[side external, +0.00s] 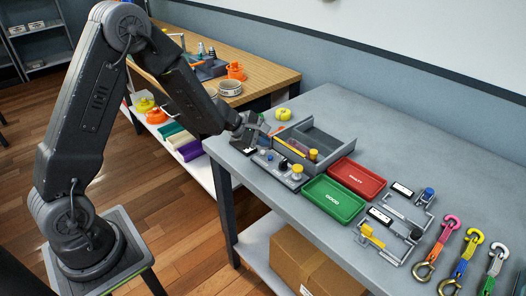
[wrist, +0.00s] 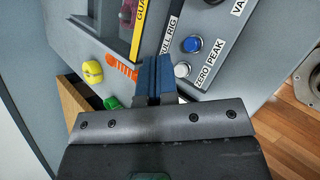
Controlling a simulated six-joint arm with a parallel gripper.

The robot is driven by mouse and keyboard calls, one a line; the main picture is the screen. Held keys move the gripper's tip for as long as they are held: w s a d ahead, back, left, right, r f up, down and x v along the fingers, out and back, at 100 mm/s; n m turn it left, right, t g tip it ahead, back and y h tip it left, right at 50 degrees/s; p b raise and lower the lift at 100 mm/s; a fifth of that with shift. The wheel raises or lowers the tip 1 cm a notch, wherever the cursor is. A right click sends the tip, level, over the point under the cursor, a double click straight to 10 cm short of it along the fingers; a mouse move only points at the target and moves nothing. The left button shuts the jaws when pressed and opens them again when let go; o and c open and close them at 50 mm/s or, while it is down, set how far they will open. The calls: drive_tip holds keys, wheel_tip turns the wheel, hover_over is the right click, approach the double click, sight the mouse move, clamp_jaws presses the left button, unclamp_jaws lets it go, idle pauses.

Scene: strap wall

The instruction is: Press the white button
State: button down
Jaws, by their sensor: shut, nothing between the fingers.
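The white button (wrist: 182,69) sits on the grey panel of the pull rig in the wrist view, beside the ZERO label. A blue button (wrist: 192,44) is just above it, by the PEAK label. My gripper (wrist: 157,64) has its blue fingers together with nothing between them. The fingertips are just left of the white button in the wrist view; the gap in depth is hard to judge. In the side view my gripper (side external: 252,140) is over the near left end of the rig (side external: 318,142), and the arm hides the white button there.
A yellow object (wrist: 92,70) and an orange strip (wrist: 122,67) are left of the fingers. A green tray (side external: 333,200) and a red tray (side external: 357,178) lie right of the rig. Several hooked straps (side external: 459,255) lie farther right on the grey table.

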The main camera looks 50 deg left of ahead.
sight(263, 152)
drive_tip(key=shift+r, duration=2.35)
